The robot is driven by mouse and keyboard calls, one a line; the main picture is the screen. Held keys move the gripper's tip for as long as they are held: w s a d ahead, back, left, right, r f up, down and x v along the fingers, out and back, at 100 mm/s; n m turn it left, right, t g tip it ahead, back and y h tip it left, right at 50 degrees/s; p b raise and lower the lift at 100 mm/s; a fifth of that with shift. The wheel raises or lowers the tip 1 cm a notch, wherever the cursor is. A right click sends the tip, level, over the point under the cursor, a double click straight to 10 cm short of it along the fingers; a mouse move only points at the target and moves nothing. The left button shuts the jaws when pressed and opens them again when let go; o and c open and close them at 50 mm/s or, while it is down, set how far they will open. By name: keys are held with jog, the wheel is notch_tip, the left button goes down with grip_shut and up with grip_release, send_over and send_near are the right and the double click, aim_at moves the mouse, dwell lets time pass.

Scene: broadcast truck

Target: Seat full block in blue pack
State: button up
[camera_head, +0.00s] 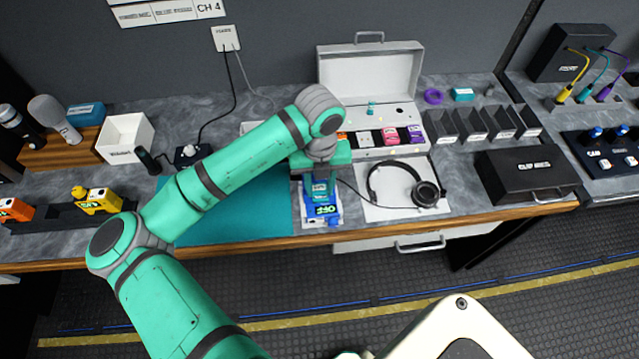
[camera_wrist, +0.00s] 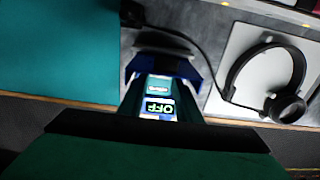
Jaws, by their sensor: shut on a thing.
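The blue pack (camera_head: 323,211) lies on a white mat at the bench's front edge, its small screen reading OFF. In the wrist view the blue pack (camera_wrist: 180,68) shows beyond the fingers. My gripper (camera_head: 320,188) is over the pack, pointing down, and shut on a small block with a teal face (camera_head: 320,189). In the wrist view the block (camera_wrist: 158,86) shows between the fingers of my gripper (camera_wrist: 160,98), close by the OFF screen. The fingers hide much of the contact, so I cannot tell whether the block is inside the pack or just above it.
Headphones (camera_head: 402,184) lie right of the pack, and a teal mat (camera_head: 240,215) lies left. An open white case (camera_head: 368,85) with several coloured blocks stands behind. Yellow (camera_head: 100,201) and orange (camera_head: 15,210) packs stand at far left. A black case (camera_head: 527,173) is at right.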

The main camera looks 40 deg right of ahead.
aim_at(319, 192)
jog(key=shift+f, duration=0.15)
jog(key=o, duration=1)
notch_tip(319, 192, up, 11)
jog(key=shift+f, duration=0.1)
